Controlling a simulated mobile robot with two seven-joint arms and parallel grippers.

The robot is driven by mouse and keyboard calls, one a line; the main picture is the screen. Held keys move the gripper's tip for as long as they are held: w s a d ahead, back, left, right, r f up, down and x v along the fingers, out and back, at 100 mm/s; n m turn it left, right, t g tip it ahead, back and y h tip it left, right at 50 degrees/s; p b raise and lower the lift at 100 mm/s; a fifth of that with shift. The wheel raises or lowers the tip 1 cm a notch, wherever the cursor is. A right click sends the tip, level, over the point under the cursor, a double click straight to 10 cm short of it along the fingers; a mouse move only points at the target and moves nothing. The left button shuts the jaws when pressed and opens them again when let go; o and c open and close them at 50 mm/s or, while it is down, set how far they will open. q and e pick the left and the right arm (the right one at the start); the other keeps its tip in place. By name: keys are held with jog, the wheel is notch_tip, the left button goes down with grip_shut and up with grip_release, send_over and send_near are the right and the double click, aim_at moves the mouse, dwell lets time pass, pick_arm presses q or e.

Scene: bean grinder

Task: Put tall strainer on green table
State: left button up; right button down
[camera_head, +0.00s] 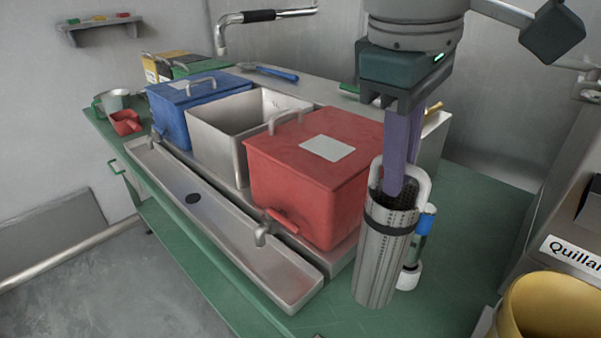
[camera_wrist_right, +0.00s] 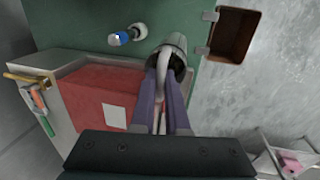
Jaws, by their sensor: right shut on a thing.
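The tall strainer (camera_head: 387,255) is a grey metal cylinder with a dark band and a looped handle, upright at the front right of the green table (camera_head: 462,225). My right gripper (camera_head: 398,185) comes down from above with its purple fingers shut on the strainer's handle. In the right wrist view the fingers (camera_wrist_right: 166,100) close on the pale handle, and the strainer (camera_wrist_right: 172,50) shows beyond them. Whether the strainer's base touches the table is hard to tell. My left gripper is not in view.
A red-lidded bin (camera_head: 315,170) stands left of the strainer, with an open metal bin (camera_head: 215,140) and a blue bin (camera_head: 185,110) beyond. A blue-and-white bottle (camera_head: 415,250) stands close behind the strainer. A yellow container (camera_head: 550,310) is at lower right. Green tabletop is clear to the right.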

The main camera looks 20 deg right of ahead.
aim_at(384, 236)
notch_tip(384, 236, down, 10)
jog(key=shift+r+b, duration=0.25)
jog(key=shift+b, duration=0.2)
jog(key=shift+f, duration=0.15)
jog(key=c, duration=0.9)
grip_release()
notch_tip(384, 236, up, 12)
jog(key=a+p, duration=0.1)
jog(key=a, duration=0.1)
jog(key=s+a+f+n+t+y, duration=0.1)
jog(key=s+a+f+t+y, duration=0.1)
jog(key=s+a+f+y, duration=0.55)
jog(key=s+d+f+m+h, duration=0.1)
jog(key=s+d, duration=0.1)
jog(key=s, duration=0.1)
jog(key=s+d+f+m+h, duration=0.1)
jog(key=s+d+f+h, duration=0.1)
jog(key=s, duration=0.1)
jog(key=s+d+f+m+h, duration=0.1)
jog(key=s+d+f+h, duration=0.1)
jog(key=shift+s+d+f+m+t, duration=0.1)
jog(key=shift+s+d+m+t, duration=0.2)
jog(key=shift+s+t, duration=0.1)
